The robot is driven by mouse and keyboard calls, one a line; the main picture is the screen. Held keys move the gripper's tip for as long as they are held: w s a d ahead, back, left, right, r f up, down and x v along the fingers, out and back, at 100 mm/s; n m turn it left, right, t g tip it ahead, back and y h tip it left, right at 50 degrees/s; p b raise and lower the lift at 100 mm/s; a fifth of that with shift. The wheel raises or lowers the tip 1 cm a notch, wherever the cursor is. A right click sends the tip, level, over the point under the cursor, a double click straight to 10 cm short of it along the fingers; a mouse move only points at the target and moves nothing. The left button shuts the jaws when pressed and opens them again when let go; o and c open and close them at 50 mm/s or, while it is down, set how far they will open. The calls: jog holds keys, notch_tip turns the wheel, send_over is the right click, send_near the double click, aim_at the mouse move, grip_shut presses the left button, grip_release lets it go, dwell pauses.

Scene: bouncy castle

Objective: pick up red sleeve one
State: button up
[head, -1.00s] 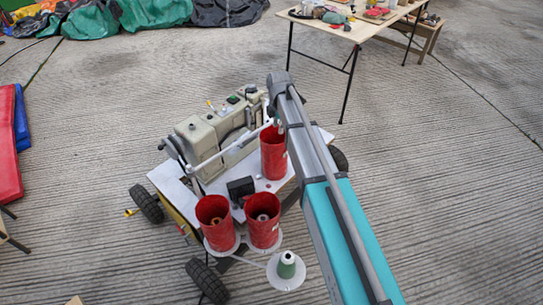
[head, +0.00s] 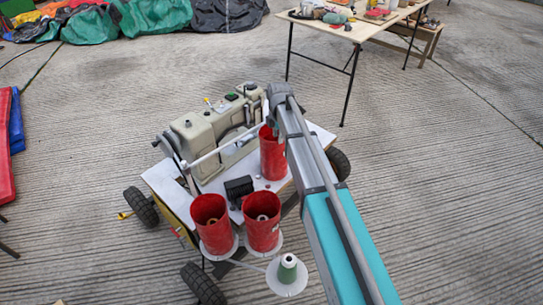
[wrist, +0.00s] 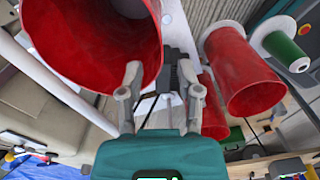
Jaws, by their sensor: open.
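Three red sleeves show on the cart in the head view. One sleeve (head: 272,160) stands beside the end of my arm, and a left sleeve (head: 210,228) and a middle sleeve (head: 262,229) stand at the front, each around a spool core. No mark tells which is sleeve one. In the wrist view a large red sleeve (wrist: 85,45) fills the upper left, close to the left fingertip; I cannot tell if they touch. My gripper (wrist: 164,88) is open, with nothing visible held between its fingers. The arm hides it in the head view. Two more sleeves (wrist: 240,75) (wrist: 212,115) show at the right.
A beige sewing machine (head: 215,130) stands on the cart behind the sleeves. A small black block (head: 239,188) sits between them. A green spool (head: 288,268) stands on a white disc at the front. A table with clutter (head: 352,32) is at the back; ribbed floor lies around.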

aim_at(274, 153)
jog(key=shift+f, duration=0.25)
dwell(0.3)
jog(key=shift+w+d+f+b, duration=0.1)
jog(key=shift+w+f+b, duration=0.05)
jog(key=shift+f+b, duration=2.4)
jog(key=shift+r, duration=0.1)
grip_shut()
